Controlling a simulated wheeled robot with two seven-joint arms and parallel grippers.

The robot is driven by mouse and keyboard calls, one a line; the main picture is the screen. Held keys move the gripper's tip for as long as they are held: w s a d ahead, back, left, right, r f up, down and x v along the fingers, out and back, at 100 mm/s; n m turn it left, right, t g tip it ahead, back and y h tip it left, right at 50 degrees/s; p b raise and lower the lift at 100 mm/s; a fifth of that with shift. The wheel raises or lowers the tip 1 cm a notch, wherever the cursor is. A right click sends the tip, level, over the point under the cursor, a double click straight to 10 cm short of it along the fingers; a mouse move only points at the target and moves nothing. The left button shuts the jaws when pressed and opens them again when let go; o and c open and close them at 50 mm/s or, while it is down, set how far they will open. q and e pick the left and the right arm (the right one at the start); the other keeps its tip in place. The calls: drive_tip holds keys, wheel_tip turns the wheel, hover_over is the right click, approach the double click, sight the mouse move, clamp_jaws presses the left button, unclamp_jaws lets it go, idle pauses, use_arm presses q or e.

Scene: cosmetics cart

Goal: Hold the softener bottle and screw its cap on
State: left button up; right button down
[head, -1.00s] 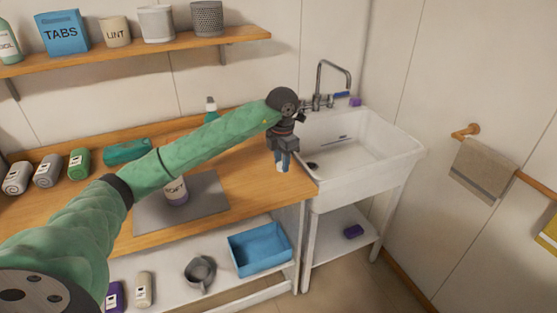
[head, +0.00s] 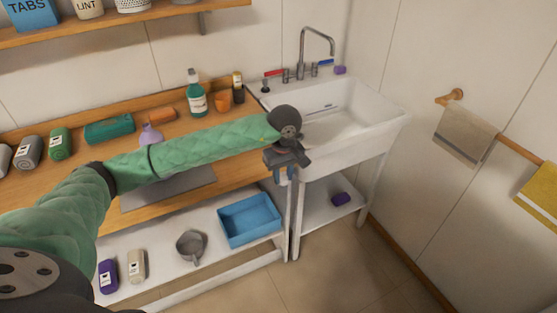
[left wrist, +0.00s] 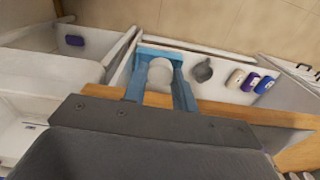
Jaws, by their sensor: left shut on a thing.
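My left gripper (head: 283,175) hangs by the counter's right front corner, beside the sink. In the left wrist view its blue fingers (left wrist: 160,85) are shut on a white round cap (left wrist: 160,72). The cap is hard to make out in the head view. The softener bottle (head: 150,137), pale purple, stands well to the left of the gripper. Its upper part shows above my green left arm, which hides its lower part and label. My right gripper is out of view.
A grey mat (head: 170,190) lies on the wooden counter, partly behind my arm. A green bottle (head: 196,98), an orange cup (head: 222,101) and a dark bottle (head: 238,88) stand at the back. The white sink (head: 345,125) is at right. A blue bin (head: 250,222) sits below.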

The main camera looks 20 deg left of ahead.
use_arm(q)
drive_tip(key=s+d+f+m, duration=0.3)
drive_tip(key=s+m, duration=0.1)
drive_tip(key=m, duration=0.5)
drive_tip(key=shift+s+d+f, duration=0.2)
drive_tip(key=shift+d+f, duration=0.05)
drive_tip(key=shift+f, duration=0.05)
